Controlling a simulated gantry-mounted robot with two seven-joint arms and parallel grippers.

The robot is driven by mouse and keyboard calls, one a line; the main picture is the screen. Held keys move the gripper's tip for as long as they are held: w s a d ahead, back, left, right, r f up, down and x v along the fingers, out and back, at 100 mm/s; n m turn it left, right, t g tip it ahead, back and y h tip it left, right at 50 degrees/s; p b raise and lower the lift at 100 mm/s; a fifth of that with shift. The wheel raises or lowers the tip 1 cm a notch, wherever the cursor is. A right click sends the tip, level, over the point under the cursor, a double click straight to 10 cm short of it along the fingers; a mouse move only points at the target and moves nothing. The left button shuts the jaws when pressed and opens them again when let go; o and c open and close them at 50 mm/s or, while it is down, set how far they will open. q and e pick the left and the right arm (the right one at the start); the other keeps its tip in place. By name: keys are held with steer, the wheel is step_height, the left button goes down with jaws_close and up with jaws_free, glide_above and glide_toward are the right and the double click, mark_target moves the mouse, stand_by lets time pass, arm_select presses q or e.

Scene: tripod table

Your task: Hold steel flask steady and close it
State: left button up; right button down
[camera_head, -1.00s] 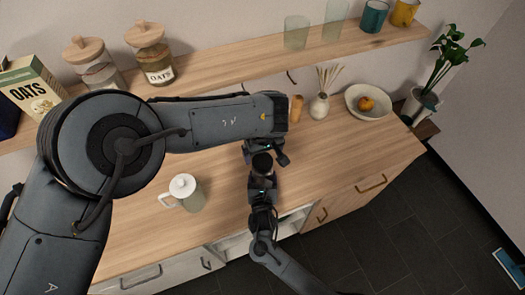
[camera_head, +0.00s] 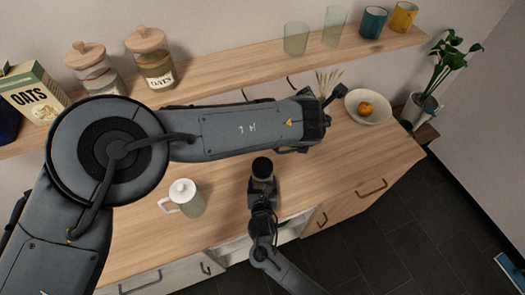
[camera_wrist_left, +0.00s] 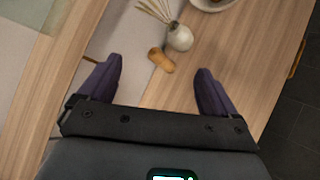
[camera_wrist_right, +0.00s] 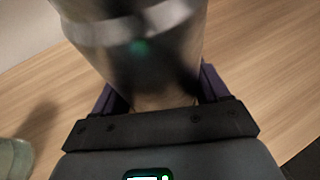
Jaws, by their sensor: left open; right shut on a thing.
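The steel flask (camera_head: 262,169) stands upright near the counter's front edge in the head view; its round top looks dark, and I cannot tell whether it is open or covered. My right gripper (camera_head: 262,186) is shut on the flask from the front. The flask's metal side with a pale band fills the top of the right wrist view (camera_wrist_right: 140,50). My left gripper (camera_wrist_left: 158,80) is open and empty, with a small tan, cork-like piece (camera_wrist_left: 161,60) beyond its fingers in the left wrist view. My left forearm hides that piece in the head view.
A white-lidded jug (camera_head: 187,198) stands left of the flask. A reed vase (camera_wrist_left: 179,37) stands beside the tan piece. A bowl (camera_head: 350,100) with an orange fruit is at the back right. A shelf (camera_head: 215,72) with jars and cups runs above.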

arm_select(q)
steer(key=s+d+r+n+t+h, duration=0.1)
steer(key=s+d+r+n+t, duration=0.2)
steer(key=d+r+n, duration=0.4)
steer(key=s+d+r+n+t+h, duration=0.15)
steer(key=d+r+n, duration=0.25)
steer(key=r+n, duration=0.5)
steer(key=s+a+r+n+t+y, duration=0.1)
steer(key=a+r+n+y, duration=0.2)
steer(key=n, duration=0.7)
steer(key=s+a+r+n+y, duration=0.1)
steer(key=a+r+n+y, duration=0.2)
steer(key=n, duration=0.7)
steer(key=a+f+n+g+y, duration=0.4)
steer(key=a+f+n+g, duration=0.45)
steer(key=a+n, duration=0.45)
steer(key=s+a+f+n+g+h, duration=0.1)
steer(key=a+f+g, duration=0.1)
steer(key=f, duration=0.5)
steer(key=s+a+f+n+g+h, duration=0.1)
steer(key=a+f+g, duration=0.1)
steer(key=f, duration=0.5)
steer(key=a+f+n+g+h, duration=0.1)
steer(key=a+f+n+g, duration=0.1)
steer(key=f, duration=0.6)
steer(key=shift+s+a+g+h, duration=0.25)
steer(key=shift+s+g, duration=0.15)
steer(key=shift+g, duration=0.5)
steer(key=shift+s+f, duration=0.15)
steer(key=shift+f, duration=0.2)
